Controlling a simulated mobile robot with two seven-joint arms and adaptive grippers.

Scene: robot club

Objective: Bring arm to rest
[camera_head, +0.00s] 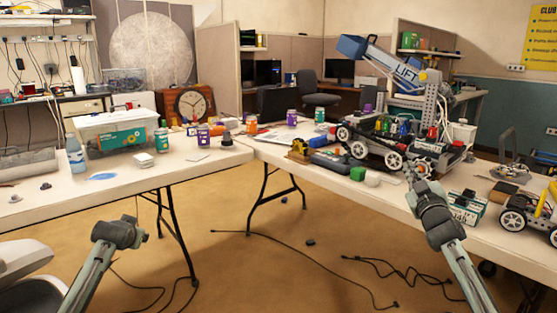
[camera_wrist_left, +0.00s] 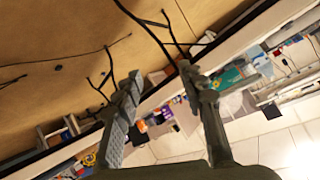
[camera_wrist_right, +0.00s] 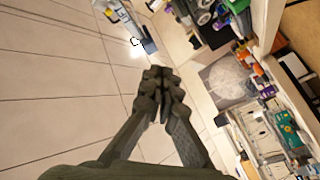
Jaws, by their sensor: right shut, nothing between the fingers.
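My right arm reaches up from the lower right in the head view. Its gripper (camera_head: 412,172) is over the right table, in front of the robot vehicle with the "LIFT" arm. In the right wrist view the fingertips (camera_wrist_right: 160,82) meet, shut with nothing between them. My left arm is at the lower left in the head view, in front of the left table's edge. In the left wrist view the left gripper's fingers (camera_wrist_left: 160,80) stand apart, open and empty.
The left table (camera_head: 120,190) holds a clear bin (camera_head: 95,128), a blue bottle (camera_head: 75,155) and several jars. Cables (camera_head: 310,258) lie on the floor.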

